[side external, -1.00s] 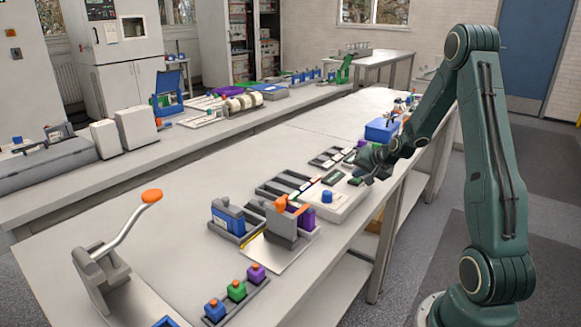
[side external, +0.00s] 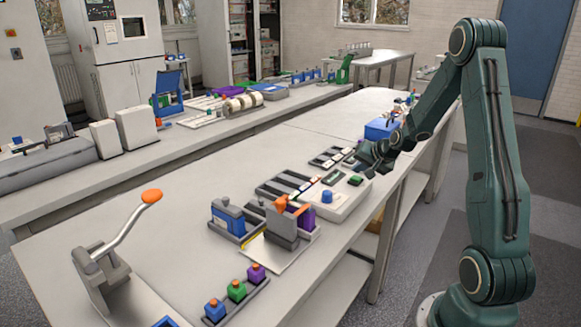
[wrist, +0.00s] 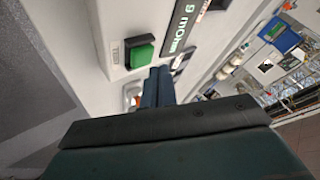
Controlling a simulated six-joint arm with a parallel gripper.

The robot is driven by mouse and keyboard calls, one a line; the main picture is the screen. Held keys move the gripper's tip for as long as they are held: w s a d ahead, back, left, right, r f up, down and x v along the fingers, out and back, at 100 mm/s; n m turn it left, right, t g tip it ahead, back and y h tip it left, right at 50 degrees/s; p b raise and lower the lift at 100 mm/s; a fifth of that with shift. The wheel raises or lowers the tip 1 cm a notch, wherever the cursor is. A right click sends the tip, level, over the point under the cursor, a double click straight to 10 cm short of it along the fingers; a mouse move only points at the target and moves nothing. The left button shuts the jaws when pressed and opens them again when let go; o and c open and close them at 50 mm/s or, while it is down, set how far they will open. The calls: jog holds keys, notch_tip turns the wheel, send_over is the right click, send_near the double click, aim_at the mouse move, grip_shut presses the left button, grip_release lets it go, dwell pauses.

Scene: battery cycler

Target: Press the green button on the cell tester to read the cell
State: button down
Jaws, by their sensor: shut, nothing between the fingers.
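The cell tester (side external: 345,203) is a pale box on the bench, with a blue knob (side external: 327,196) and a dark display (side external: 333,178). Its green button (side external: 355,180) is at the end nearest my arm. In the wrist view the green button (wrist: 140,53) sits in a dark frame, and the display (wrist: 183,20) shows "mOhm" with a digit that looks like 9, partly cut off. My gripper (side external: 361,168) is shut and empty, just beyond the button. In the wrist view the fingertips (wrist: 160,73) are beside the button's lower right, apparently clear of it.
Dark slotted trays (side external: 285,184) lie left of the tester. A fixture with an orange clamp (side external: 281,205) stands in front of it. A blue bin (side external: 381,129) is behind my gripper. A lever press (side external: 100,265) and several coloured cells (side external: 237,290) are at the front.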

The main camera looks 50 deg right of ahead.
aim_at(357, 180)
jog(key=shift+r, duration=2.5)
jog(key=shift+a+r, duration=0.2)
jog(key=shift+a, duration=0.1)
jog(key=s+a+r+n+y, duration=0.1)
jog(key=a+r+n, duration=0.15)
jog(key=a, duration=0.45)
jog(key=s+a+r+n+g+y, duration=0.15)
jog(key=a+r, duration=0.25)
jog(key=a, duration=0.4)
jog(key=s+a+r+n, duration=0.1)
jog(key=a+r+n, duration=0.2)
jog(key=a, duration=0.4)
jog(key=s+a+n, duration=0.3)
jog(key=s+a, duration=0.3)
jog(key=s, duration=0.2)
jog(key=s+a+r+n+g+y, duration=0.1)
jog(key=s+a+n, duration=0.2)
jog(key=s+a, duration=0.3)
jog(key=s, duration=0.3)
jog(key=shift+a+r+n, duration=0.15)
jog(key=shift+r+n, duration=0.1)
jog(key=shift+n, duration=0.15)
